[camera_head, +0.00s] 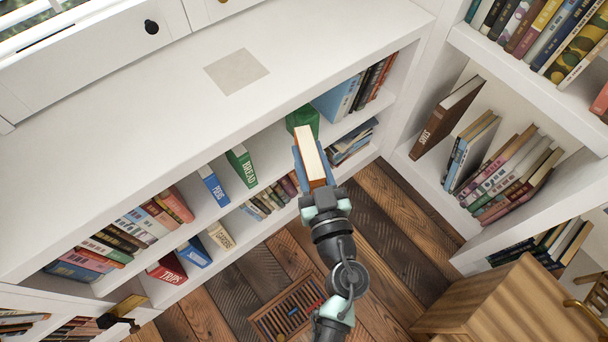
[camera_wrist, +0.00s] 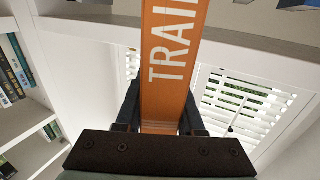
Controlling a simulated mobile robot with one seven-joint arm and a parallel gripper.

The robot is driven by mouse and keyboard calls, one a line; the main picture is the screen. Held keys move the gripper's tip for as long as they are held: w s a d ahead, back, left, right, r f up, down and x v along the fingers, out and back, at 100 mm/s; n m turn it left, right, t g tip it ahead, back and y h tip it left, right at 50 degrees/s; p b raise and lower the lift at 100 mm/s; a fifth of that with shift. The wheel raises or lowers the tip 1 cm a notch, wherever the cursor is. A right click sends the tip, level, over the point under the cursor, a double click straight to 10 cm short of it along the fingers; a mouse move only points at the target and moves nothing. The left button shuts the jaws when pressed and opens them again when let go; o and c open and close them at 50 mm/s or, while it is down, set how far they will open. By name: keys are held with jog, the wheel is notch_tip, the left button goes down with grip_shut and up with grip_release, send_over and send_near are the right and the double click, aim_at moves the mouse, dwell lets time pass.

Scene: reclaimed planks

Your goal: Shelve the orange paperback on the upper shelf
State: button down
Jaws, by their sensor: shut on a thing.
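The orange paperback (camera_wrist: 168,65) stands upright between my fingers in the wrist view, its spine lettered "TRAIL" as far as it shows. In the head view the book (camera_head: 309,154) shows mostly its pale page edge, with an orange strip along one side. My gripper (camera_head: 312,178) is shut on it, in front of the white bookcase near the right part of the upper shelf (camera_head: 268,165). A green book or box (camera_head: 302,117) stands on that shelf just beyond the held book. I cannot tell whether they touch.
On the upper shelf a green "BREAD" book (camera_head: 241,164) stands left, and a blue and dark row (camera_head: 352,93) stands right. The "POEMS" book (camera_head: 213,185) is further left. The white top (camera_head: 130,130) overhangs. A wooden cabinet (camera_head: 500,315) stands lower right.

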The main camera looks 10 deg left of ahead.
jog(key=w+f+n+g+y+b, duration=0.1)
jog(key=f+y+b, duration=0.1)
jog(key=f, duration=0.2)
jog(key=w+a+f+n+g+y+b, duration=0.1)
jog(key=f+n+y+b, duration=0.1)
jog(key=f+b, duration=0.1)
jog(key=w+f+n+g+y+b, duration=0.1)
jog(key=w+f+y+b, duration=0.1)
jog(key=f, duration=0.3)
jog(key=shift+a+n+g+b, duration=0.25)
jog(key=shift+n+g+b, duration=0.05)
jog(key=shift+g+b, duration=0.15)
jog(key=shift+r+p, duration=0.15)
jog(key=shift+p, duration=0.4)
jog(key=shift+a, duration=0.15)
jog(key=b+x, duration=0.5)
jog(key=x, duration=1.1)
jog(key=shift+w, duration=0.1)
